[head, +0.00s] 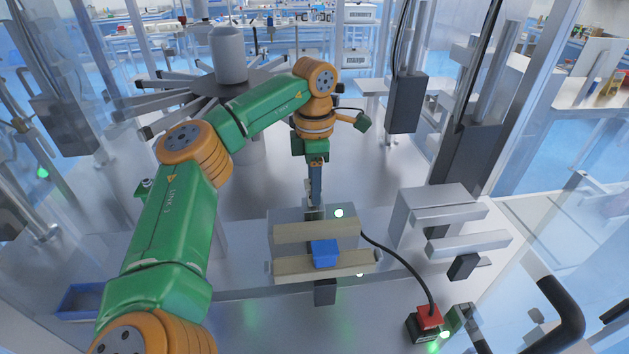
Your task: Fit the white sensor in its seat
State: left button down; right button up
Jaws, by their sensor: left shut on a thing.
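My left gripper (315,208) is at the lower end of my green and orange arm, pointing down at the back edge of a grey block with two beige bars (315,231). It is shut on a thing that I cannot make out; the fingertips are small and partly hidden. A small bright white spot (339,213) shows just right of the gripper; I cannot tell whether it is the white sensor or a lamp. A blue block (325,253) sits at the beige bars. I cannot make out the seat with certainty. My right gripper is not in view.
A black cable (412,270) runs from the barred block to a red-topped box (428,317). A grey block with two bars (440,208) stands at the right. A grey cylinder with radiating arms (229,55) stands behind. A blue bin (80,301) is at lower left.

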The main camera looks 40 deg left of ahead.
pick_arm(q)
jog(key=shift+f, duration=0.2)
jog(key=shift+c, duration=1.8)
grip_release()
jog(key=shift+r, duration=0.1)
notch_tip(320, 180, up, 7)
jog(key=shift+r+p, duration=0.1)
jog(key=shift+p, duration=0.4)
